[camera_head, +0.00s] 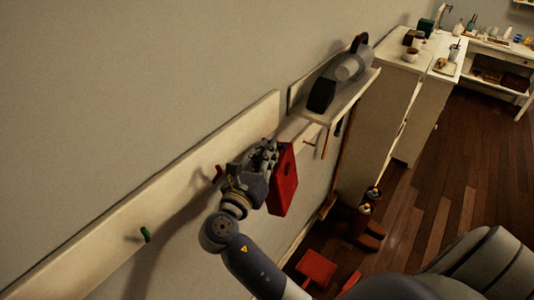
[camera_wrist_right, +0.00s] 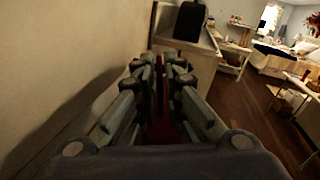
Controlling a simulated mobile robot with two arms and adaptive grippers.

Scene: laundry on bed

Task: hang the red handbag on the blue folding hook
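The red handbag (camera_head: 284,182) hangs at the fingers of my right gripper (camera_head: 266,156), close to the wall rail in the head view. In the right wrist view, the fingers of this gripper (camera_wrist_right: 160,75) are closed together, with a red strip of the handbag (camera_wrist_right: 165,132) between and below them. The gripper hides part of the rail behind it. I cannot make out a blue folding hook in either view. My left gripper is not in view.
A pale rail (camera_head: 95,240) runs along the wall, with a green hook (camera_head: 145,234) and a reddish hook (camera_head: 219,173). A shelf (camera_head: 352,93) beyond the bag carries a dark grey appliance (camera_head: 345,70). Boots (camera_head: 360,226) and a red object (camera_head: 316,267) are on the floor.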

